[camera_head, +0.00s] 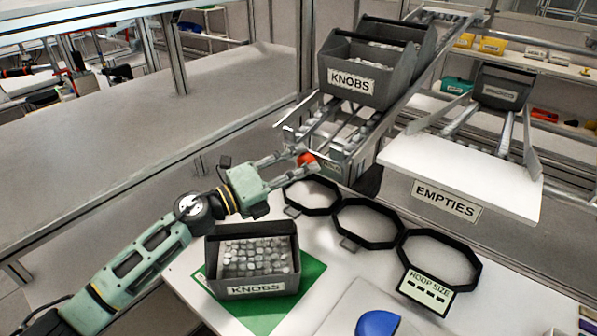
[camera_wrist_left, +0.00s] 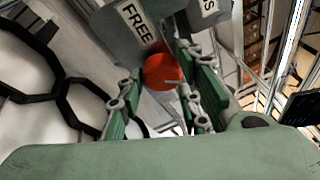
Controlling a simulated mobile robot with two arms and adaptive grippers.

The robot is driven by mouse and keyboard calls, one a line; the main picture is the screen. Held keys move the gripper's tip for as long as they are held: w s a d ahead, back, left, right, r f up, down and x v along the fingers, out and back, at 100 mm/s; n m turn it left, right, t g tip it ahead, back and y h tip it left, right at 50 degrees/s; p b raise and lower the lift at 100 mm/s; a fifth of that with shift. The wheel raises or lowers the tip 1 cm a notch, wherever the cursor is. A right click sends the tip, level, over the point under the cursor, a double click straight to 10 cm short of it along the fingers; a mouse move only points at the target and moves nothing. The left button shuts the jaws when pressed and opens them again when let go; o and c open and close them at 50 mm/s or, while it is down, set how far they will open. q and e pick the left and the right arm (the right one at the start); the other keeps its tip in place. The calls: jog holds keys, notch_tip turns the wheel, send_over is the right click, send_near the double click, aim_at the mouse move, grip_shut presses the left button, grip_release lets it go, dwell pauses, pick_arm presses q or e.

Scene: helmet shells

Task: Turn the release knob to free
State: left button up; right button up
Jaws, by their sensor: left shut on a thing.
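The release knob (camera_head: 306,159) is a small red-orange round knob at the lower end of the sloping rack, near the centre of the head view. My left gripper (camera_head: 300,160) reaches it from the left and is shut on it. In the left wrist view the red knob (camera_wrist_left: 163,71) sits between the fingers of the left gripper (camera_wrist_left: 160,85), below a "FREE" label (camera_wrist_left: 138,22). The knob's mounting and exact angle are partly hidden by the fingers. My right gripper is not in view.
A grey KNOBS bin (camera_head: 252,288) stands on a green mat (camera_head: 312,270). Black octagonal hoops (camera_head: 367,222) lie right of it. More KNOBS bins (camera_head: 352,85) sit on the rack above. A white EMPTIES chute (camera_head: 460,170) is at right; a blue object (camera_head: 378,324) is in front.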

pick_arm(q)
jog(key=shift+f, duration=0.35)
jog(key=o, duration=0.9)
jog(key=shift+o, duration=0.7)
jog(key=shift+r, duration=0.1)
jog(key=r+v, duration=0.1)
jog(key=v, duration=1.1)
jog(key=shift+f, duration=0.45)
jog(key=shift+c, duration=0.4)
